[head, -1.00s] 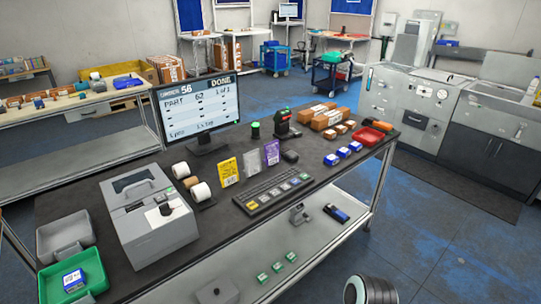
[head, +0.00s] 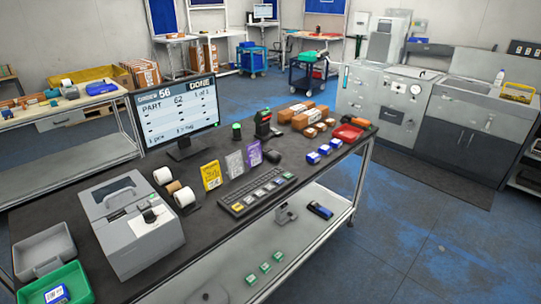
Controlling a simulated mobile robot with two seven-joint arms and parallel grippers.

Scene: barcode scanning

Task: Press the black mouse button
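A small dark object (head: 272,156), shaped like a mouse, lies on the black bench top (head: 330,165) to the right of the purple card and behind the keyboard's right end. It is too small for its button to be made out. The keyboard (head: 257,191) lies in front of it, near the bench's front edge. Neither of my grippers is in the head view.
A monitor (head: 180,113) reading DONE stands behind. Yellow (head: 211,174), grey and purple (head: 254,153) cards stand left of the dark object. Blue-and-white boxes (head: 313,158), a red tray (head: 348,132) and a scanner-like device (head: 263,125) are to its right and behind.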

